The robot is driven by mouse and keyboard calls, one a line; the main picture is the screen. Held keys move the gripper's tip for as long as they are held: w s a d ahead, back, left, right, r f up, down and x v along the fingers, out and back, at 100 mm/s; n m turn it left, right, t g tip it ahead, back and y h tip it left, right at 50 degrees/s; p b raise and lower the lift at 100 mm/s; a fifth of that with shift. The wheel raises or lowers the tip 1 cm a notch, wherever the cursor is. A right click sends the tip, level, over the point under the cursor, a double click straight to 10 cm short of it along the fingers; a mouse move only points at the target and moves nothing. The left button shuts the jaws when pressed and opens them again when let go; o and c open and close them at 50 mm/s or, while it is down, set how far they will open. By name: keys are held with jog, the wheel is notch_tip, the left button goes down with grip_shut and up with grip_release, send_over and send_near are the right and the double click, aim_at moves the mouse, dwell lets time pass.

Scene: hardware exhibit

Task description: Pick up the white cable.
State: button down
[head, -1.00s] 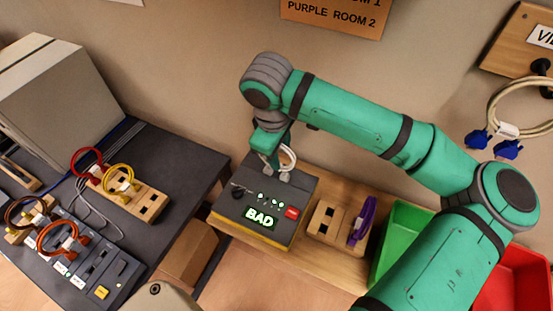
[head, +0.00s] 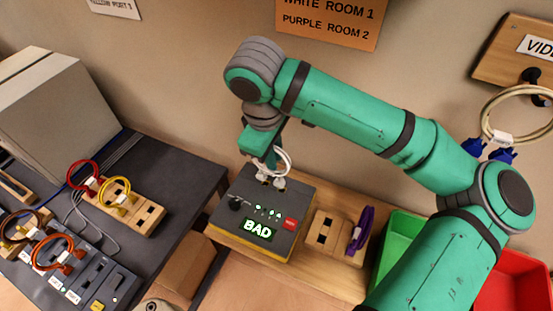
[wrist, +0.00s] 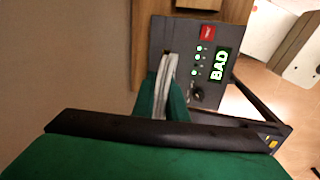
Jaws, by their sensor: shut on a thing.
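The white cable (head: 286,159) is a looped cable with pale connectors at the far edge of the dark tester box (head: 232,212), whose display reads BAD. My gripper (head: 268,164) is above that edge, shut on the cable. In the wrist view, the cable (wrist: 170,72) runs between the two green fingers (wrist: 162,98) in front of the box (wrist: 171,28). The connectors are at the box's far edge in the head view; I cannot tell whether they still touch it.
A wooden block (head: 326,229) with a purple cable (head: 360,229) stands right of the box. Green (head: 401,228) and red (head: 518,270) bins are farther right. A dark table (head: 175,165) with red, yellow and orange cables is at left. The wall is close behind.

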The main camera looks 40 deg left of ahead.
jog(key=s+d+r, duration=0.3)
jog(key=s+r, duration=0.4)
jog(key=s, duration=0.4)
jog(key=shift+s+d+r, duration=0.15)
jog(key=shift+d+r, duration=0.05)
jog(key=shift+d, duration=0.15)
dwell(0.8)
